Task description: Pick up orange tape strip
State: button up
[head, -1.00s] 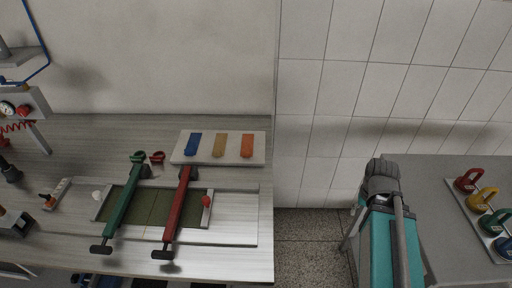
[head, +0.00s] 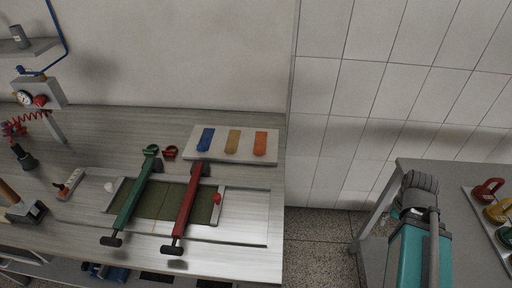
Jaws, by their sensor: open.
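The orange tape strip (head: 260,143) lies at the right end of a pale board (head: 272,155) at the back right of the workbench, in the head view. A tan strip (head: 233,142) and a blue strip (head: 205,139) lie to its left on the same board, apart from it. The orange strip is fully visible and nothing touches it from above. My gripper is not in view.
A green bar clamp (head: 131,207) and a red bar clamp (head: 186,210) lie across a framed panel (head: 247,230) in front of the board. A grey table (head: 450,170) with coloured ring-handled pieces stands at right.

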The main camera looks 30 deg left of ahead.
aim_at(260, 143)
jog(key=u, duration=0.05)
jog(key=k, duration=1.45)
jog(key=u, duration=1.05)
jog(key=i, duration=1)
